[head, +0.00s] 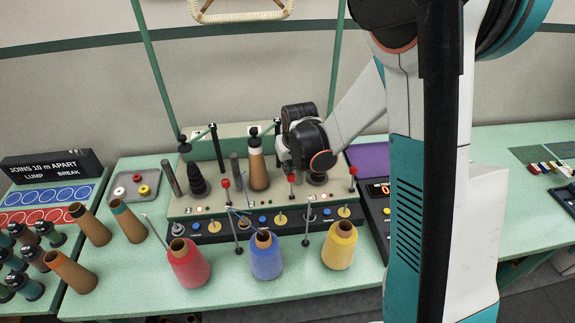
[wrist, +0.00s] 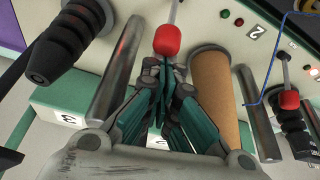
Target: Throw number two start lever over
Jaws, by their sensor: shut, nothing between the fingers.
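The middle start lever, with a red ball knob (head: 291,178), stands on the sloped panel between the brown cone and the right black holder. In the head view my gripper is mostly hidden behind my wrist, over the panel. The left lever's red knob (head: 225,184) and the right lever's red knob (head: 353,171) stand to either side.
A brown cone (head: 258,170) and black holders (head: 197,180) stand behind the levers, with metal posts close to my fingers. Red (head: 188,264), blue (head: 266,257) and yellow (head: 339,246) yarn cones stand in front. A blue thread (wrist: 270,75) hangs near the cone.

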